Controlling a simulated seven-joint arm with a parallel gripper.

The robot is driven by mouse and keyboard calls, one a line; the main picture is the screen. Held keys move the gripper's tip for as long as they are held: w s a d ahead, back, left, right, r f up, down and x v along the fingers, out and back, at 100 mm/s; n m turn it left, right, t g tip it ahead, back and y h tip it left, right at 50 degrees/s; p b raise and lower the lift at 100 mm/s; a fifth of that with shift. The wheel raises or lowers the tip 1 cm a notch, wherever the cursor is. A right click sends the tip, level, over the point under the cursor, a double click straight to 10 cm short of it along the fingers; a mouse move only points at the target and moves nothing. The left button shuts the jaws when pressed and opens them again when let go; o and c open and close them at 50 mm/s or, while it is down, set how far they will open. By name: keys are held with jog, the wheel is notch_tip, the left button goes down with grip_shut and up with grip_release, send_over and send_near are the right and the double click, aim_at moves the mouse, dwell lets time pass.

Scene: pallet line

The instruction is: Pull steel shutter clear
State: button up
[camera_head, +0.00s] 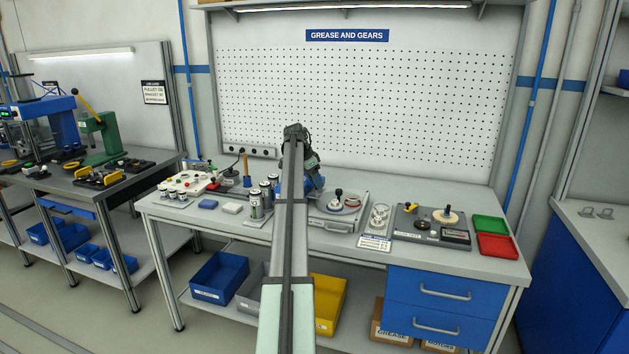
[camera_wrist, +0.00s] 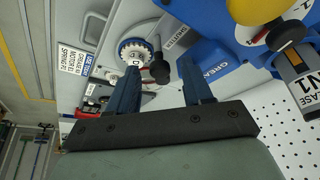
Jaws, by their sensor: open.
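A grey unit on the bench (camera_head: 338,225) has a flat grey metal top, which may be the steel shutter; I cannot tell for sure. A black round knob (camera_head: 338,192) stands up from it. In the wrist view a black knob (camera_wrist: 160,72) shows between my fingers, beside a white toothed wheel marked D (camera_wrist: 135,52) on a light grey surface (camera_wrist: 118,22). My gripper (camera_wrist: 159,76) is open, with its two dark blue fingers apart and nothing seen held. In the head view my arm hides part of the unit's left side.
Left of my arm stand several small canisters (camera_head: 265,190) and a board with parts (camera_head: 187,184). Right are clear cups (camera_head: 379,216), a grey parts board (camera_head: 410,232), a green tray (camera_head: 489,224) and a red tray (camera_head: 497,246).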

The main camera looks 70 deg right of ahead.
jog(key=shift+c, duration=0.2)
grip_shut()
jog(key=shift+a, duration=0.1)
jog(key=a, duration=0.5)
jog(key=shift+a, duration=0.15)
dwell(0.3)
jog(key=shift+o, duration=0.2)
grip_release()
